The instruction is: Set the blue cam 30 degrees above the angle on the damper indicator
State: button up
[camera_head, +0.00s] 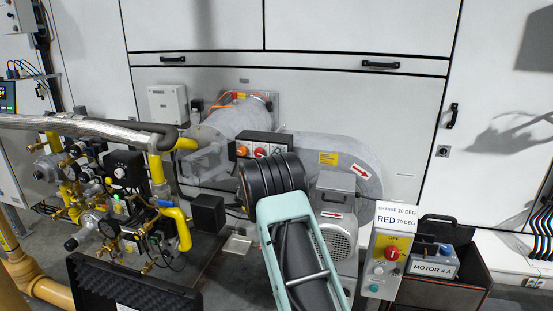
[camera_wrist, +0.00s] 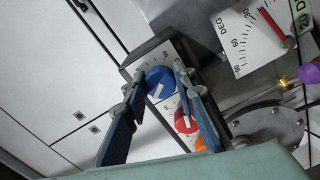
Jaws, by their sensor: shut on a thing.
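The blue cam (camera_wrist: 160,82) is a round knob with a white pointer line, on a dark box with a pale dial face. My gripper (camera_wrist: 158,76) has one finger on each side of it and is shut on it. The red cam (camera_wrist: 185,121) and the orange cam (camera_wrist: 200,144) sit beside it, the latter partly hidden by a finger. The damper indicator (camera_wrist: 243,40) is a white plate marked DEG, with 60 and 90 readable and a red needle (camera_wrist: 287,42); its exact reading is unclear. In the head view my arm hides the blue cam; the red cam (camera_head: 260,153) shows.
A sign (camera_head: 397,217) reads orange 20 DEG, red 70 DEG, above a yellow-grey switch box (camera_head: 388,262). A case (camera_head: 440,275) labelled MOTOR 4 A stands at right. Gas pipework (camera_head: 125,200) crowds the left. The blower (camera_head: 335,235) is close to my arm.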

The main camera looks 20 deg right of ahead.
jog(key=m, duration=0.9)
jog(key=shift+a+m, duration=0.1)
jog(key=shift+m, duration=0.3)
dwell(0.4)
jog(key=o, duration=1.2)
jog(key=shift+c, duration=0.2)
jog(key=v, duration=1.2)
